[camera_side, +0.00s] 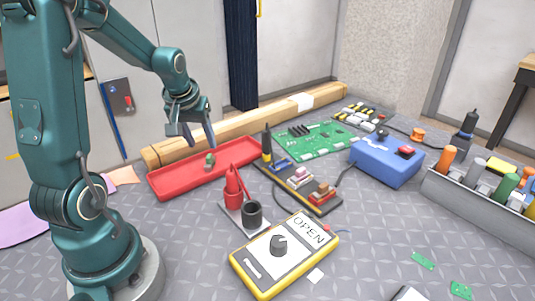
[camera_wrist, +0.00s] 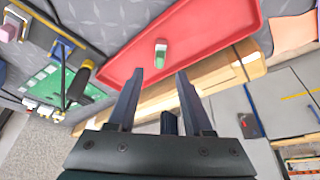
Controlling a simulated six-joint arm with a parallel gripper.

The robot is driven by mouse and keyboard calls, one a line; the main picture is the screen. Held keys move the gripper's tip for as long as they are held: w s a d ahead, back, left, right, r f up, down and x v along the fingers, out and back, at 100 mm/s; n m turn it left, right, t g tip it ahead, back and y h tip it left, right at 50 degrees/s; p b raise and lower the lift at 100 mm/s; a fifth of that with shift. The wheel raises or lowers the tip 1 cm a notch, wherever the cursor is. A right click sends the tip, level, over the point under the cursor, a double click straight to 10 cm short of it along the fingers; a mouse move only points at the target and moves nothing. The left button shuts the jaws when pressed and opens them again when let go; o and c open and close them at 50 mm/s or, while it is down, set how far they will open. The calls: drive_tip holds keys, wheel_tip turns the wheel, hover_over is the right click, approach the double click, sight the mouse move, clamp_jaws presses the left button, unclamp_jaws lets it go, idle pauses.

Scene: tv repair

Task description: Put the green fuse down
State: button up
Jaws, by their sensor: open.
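The green fuse (camera_wrist: 160,55) lies in the red tray (camera_wrist: 215,35), with a pale end and a green end showing in the wrist view. In the side view the fuse (camera_side: 210,161) is a small greenish piece near the middle of the red tray (camera_side: 175,184). My gripper (camera_wrist: 160,82) is open and empty, its two fingers spread apart. In the side view my gripper (camera_side: 197,140) is above the tray's back edge, apart from the fuse.
A wooden beam (camera_side: 235,127) runs behind the tray. A red probe holder (camera_side: 233,190), a yellow multimeter (camera_side: 283,252), a green circuit board (camera_side: 318,141) and a blue box (camera_side: 385,163) stand to the right. A grey tool rack (camera_side: 480,208) is at far right.

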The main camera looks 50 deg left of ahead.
drive_tip(key=v, duration=0.5)
drive_tip(key=s+d+r+m+t+h, duration=0.1)
drive_tip(key=s+d+m, duration=0.3)
drive_tip(key=d, duration=0.5)
drive_tip(key=s+d+r+m+t+h, duration=0.1)
drive_tip(key=s+d+m, duration=0.3)
drive_tip(key=d, duration=0.6)
drive_tip(key=shift+s+d+r+m+h, duration=0.15)
drive_tip(key=shift+d+r+m+h, duration=0.15)
drive_tip(key=shift+m+h, duration=0.25)
drive_tip(key=shift+a, duration=0.1)
